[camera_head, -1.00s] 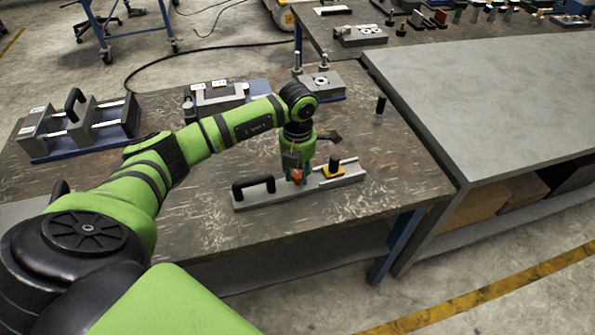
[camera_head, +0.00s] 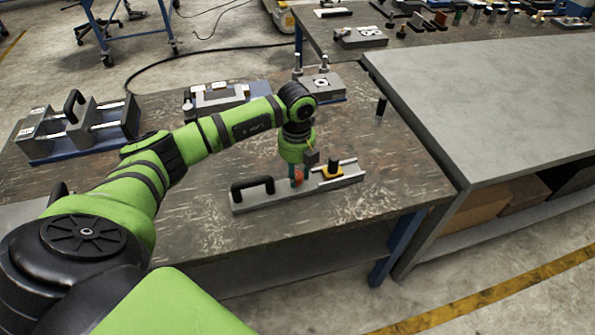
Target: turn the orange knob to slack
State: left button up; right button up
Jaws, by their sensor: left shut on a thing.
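A long grey fixture (camera_head: 270,200) lies on the dark worktable, with a black arched handle on its left part. The orange knob (camera_head: 299,175) shows as a small orange patch near the middle of the fixture. My left gripper (camera_head: 297,180) points down from above and is shut on the orange knob, its teal fingers partly covering it. My right gripper is not in view.
Grey fixtures (camera_head: 110,127) stand at the back left of the scratched table (camera_head: 200,235), with more metal blocks (camera_head: 322,84) at the back. A black upright peg (camera_head: 380,107) stands to the right. A grey bench (camera_head: 480,100) adjoins on the right.

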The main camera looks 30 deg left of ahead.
pick_arm(q)
jog(key=n, duration=0.3)
jog(key=shift+n, duration=0.4)
jog(key=n+p, duration=0.1)
jog(key=n, duration=0.2)
jog(key=shift+s+a+n, duration=0.1)
jog(key=shift+n, duration=0.2)
jog(key=n+p, duration=0.1)
jog(key=n, duration=0.2)
jog(key=shift+s+n, duration=0.1)
jog(key=shift+n, duration=0.2)
jog(key=n+p, duration=0.1)
jog(key=n, duration=0.2)
jog(key=shift+n+p, duration=0.3)
jog(key=shift+p, duration=0.1)
jog(key=n+p, duration=0.1)
jog(key=n, duration=0.1)
jog(key=shift+s+r+n, duration=0.1)
jog(key=shift+n, duration=0.3)
jog(key=shift+n+p, duration=0.8)
jog(key=shift+n, duration=0.1)
jog(key=n+p, duration=0.2)
jog(key=p, duration=0.1)
jog(key=shift+s+d+r+n, duration=0.1)
jog(key=shift+d+n, duration=0.1)
jog(key=shift+n, duration=0.1)
jog(key=shift+f+n+p, duration=0.2)
jog(key=shift+n+p, duration=0.4)
jog(key=shift+p, duration=0.55)
